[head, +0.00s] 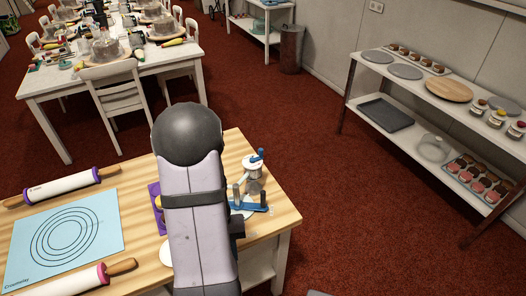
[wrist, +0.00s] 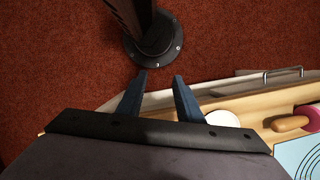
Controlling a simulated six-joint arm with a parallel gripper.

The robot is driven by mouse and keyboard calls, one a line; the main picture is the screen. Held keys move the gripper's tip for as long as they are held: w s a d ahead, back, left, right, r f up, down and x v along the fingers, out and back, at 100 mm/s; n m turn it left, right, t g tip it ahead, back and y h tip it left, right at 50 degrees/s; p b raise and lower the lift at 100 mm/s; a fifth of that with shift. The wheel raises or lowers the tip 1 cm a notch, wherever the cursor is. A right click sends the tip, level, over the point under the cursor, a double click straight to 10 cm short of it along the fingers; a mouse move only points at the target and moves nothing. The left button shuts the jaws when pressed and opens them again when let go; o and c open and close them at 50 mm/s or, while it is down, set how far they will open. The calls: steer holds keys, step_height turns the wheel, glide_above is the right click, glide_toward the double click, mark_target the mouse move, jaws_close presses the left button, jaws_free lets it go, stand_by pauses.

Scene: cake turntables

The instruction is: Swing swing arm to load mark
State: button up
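A small blue and white device (head: 252,187) with a blue knob on top and a blue base stands near the right edge of the wooden table. I cannot make out for sure which part of it is the swing arm, and I see no clear load mark. My arm covers part of the table just left of it. In the wrist view my gripper (wrist: 161,82) has its two blue fingers apart with nothing between them. It points over the table's edge and the red floor. The device does not show in the wrist view.
A blue mat with rings (head: 95,225), a purple-ended rolling pin (head: 62,186) and a pink-ended one (head: 75,281) lie on the table's left. A white disc (wrist: 222,118) lies near the table edge. A shelf (head: 400,112) with jars and trays stands at right.

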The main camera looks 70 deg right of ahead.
steer(key=s+d+r+m+p, duration=0.3)
steer(key=d+r+p, duration=0.3)
steer(key=d+p, duration=0.1)
step_height(320, 180, up, 6)
steer(key=f+m+t+h+p, duration=0.1)
steer(key=m+t+h+p, duration=0.15)
steer(key=m, duration=2.15)
glide_above(263, 192)
steer(key=shift+r+g+h, duration=0.25)
steer(key=shift+g+h, duration=0.1)
steer(key=shift+g, duration=0.1)
steer(key=shift+f, duration=0.15)
step_height(263, 192, down, 10)
steer(key=b, duration=0.6)
steer(key=shift+d+r, duration=0.1)
steer(key=shift+r, duration=0.35)
steer(key=c, duration=0.8)
